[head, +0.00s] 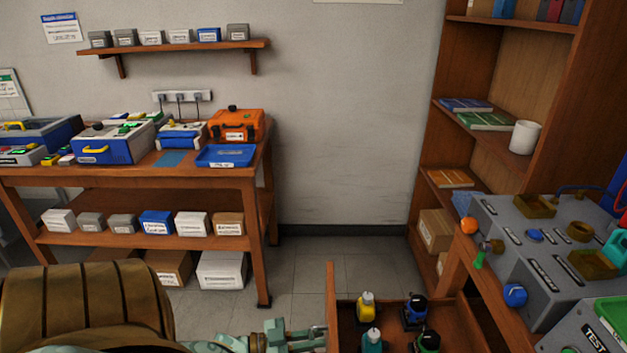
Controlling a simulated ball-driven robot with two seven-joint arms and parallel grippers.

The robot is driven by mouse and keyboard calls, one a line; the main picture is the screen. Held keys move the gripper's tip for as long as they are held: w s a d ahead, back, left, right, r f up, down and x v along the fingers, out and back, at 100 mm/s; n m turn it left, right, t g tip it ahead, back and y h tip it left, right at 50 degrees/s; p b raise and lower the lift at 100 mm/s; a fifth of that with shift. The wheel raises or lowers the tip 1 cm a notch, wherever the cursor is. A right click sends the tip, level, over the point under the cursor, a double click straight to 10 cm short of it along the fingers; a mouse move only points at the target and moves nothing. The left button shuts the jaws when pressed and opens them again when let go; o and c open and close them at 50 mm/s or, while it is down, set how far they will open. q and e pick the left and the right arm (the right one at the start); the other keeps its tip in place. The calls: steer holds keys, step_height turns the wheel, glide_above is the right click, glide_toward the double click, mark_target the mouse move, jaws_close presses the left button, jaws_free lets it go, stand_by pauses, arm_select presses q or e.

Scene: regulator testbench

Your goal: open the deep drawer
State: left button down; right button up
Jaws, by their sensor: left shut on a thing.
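The deep drawer (331,300) is at the bottom centre, pulled out to the left from under the right-hand bench. Its wooden front panel stands edge-on to me, and its inside shows. Several small items with yellow, teal, dark blue and green parts stand in it, one of them a yellow-topped piece (366,306). My left gripper (316,338) is at the outer face of the drawer front, shut on the drawer's handle, which is mostly hidden by the fingers. My right gripper is out of view.
The testbench (540,240) with grey panels and knobs stands above the drawer at right. A tall bookshelf (430,150) is behind it. A wooden workbench (120,180) with cases stands at left. Bare tiled floor (310,265) lies between them.

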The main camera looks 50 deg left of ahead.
arm_select(q)
steer(key=c, duration=1.8)
jaws_free()
steer(key=shift+s, duration=0.1)
steer(key=v, duration=1.6)
steer(key=shift+s, duration=0.1)
steer(key=shift+f, duration=0.1)
